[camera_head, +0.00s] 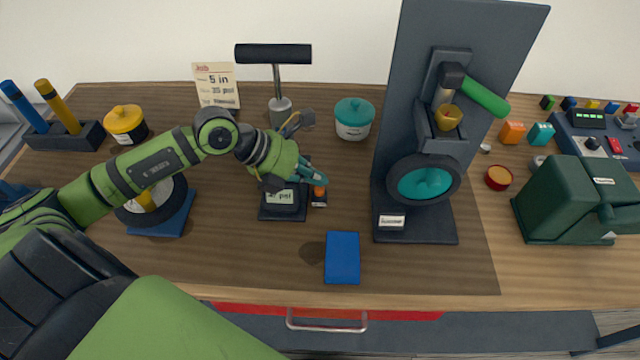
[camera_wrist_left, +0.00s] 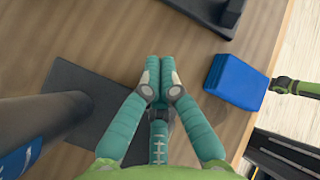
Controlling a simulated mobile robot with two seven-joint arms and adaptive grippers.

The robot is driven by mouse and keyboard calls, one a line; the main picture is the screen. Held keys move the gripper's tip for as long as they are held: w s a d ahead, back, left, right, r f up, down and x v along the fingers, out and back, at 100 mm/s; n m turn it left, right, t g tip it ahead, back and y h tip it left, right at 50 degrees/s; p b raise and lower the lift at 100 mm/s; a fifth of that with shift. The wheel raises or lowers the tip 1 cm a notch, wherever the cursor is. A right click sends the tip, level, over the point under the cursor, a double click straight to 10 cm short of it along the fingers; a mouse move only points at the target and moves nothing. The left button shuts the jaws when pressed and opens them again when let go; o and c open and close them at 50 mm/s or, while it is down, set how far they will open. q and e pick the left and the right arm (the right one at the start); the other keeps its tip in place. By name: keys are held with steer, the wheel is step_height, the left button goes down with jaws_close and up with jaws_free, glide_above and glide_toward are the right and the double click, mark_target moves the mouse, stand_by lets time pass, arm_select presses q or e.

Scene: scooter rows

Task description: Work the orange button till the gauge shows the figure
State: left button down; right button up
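The dark gauge box (camera_head: 283,214) stands on the brown mat, left of centre. Its pale display (camera_head: 280,197) ends in "psi", but the figure is partly hidden and too small to read surely. The orange button (camera_head: 319,192) is on a small dark block beside the box's right side. My left gripper (camera_head: 317,178) has its teal fingertips right at the button; I cannot tell whether they touch it. In the left wrist view the fingertips (camera_wrist_left: 159,75) are together with nothing between them, and the button is hidden. A card (camera_head: 215,84) behind reads "5 in" and "35 psi". My right gripper is not seen.
A T-handled pump (camera_head: 274,54) stands behind the gauge. A blue block (camera_head: 342,257) lies in front, right of the gripper. A tall grey stand with a wheel (camera_head: 424,180) rises to the right. A teal-lidded pot (camera_head: 354,118) is behind.

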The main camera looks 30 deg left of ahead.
mark_target(315, 190)
arm_select(q)
steer(key=r, duration=0.1)
steer(key=r+p, duration=0.1)
steer(key=p, duration=0.1)
steer(key=shift+s+r, duration=0.25)
steer(key=shift+r, duration=0.15)
steer(key=shift+s+r, duration=0.1)
steer(key=shift+r, duration=0.25)
steer(key=shift+w, duration=0.2)
